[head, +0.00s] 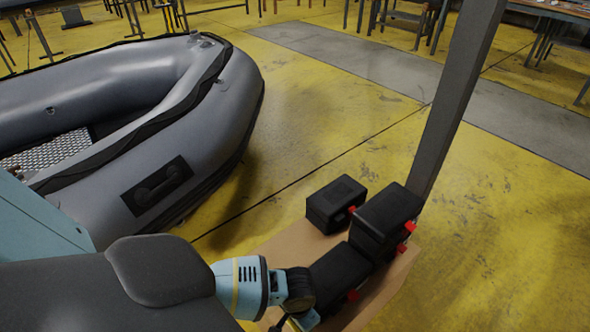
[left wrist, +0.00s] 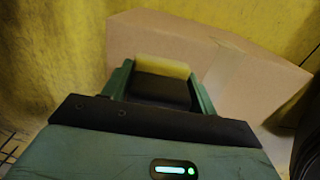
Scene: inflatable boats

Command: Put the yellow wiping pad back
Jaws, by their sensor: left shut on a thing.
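The yellow wiping pad (left wrist: 163,67) is in the left wrist view, between the two green fingers of my left gripper (left wrist: 162,84). The gripper is shut on it. A dark surface shows between the fingers on the near side of the pad; I cannot tell whether it belongs to the pad. A plain cardboard box (left wrist: 235,72) is just beyond the fingertips; I cannot tell whether the pad touches it. In the head view my left arm reaches in from the lower left, but its fingers and the pad cannot be made out. My right gripper is not in view.
In the head view, several black cases (head: 335,203) with red parts stand on a brown cardboard-coloured surface (head: 272,250). A dark post (head: 457,95) rises beside them. A grey inflatable boat (head: 225,105) fills the left.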

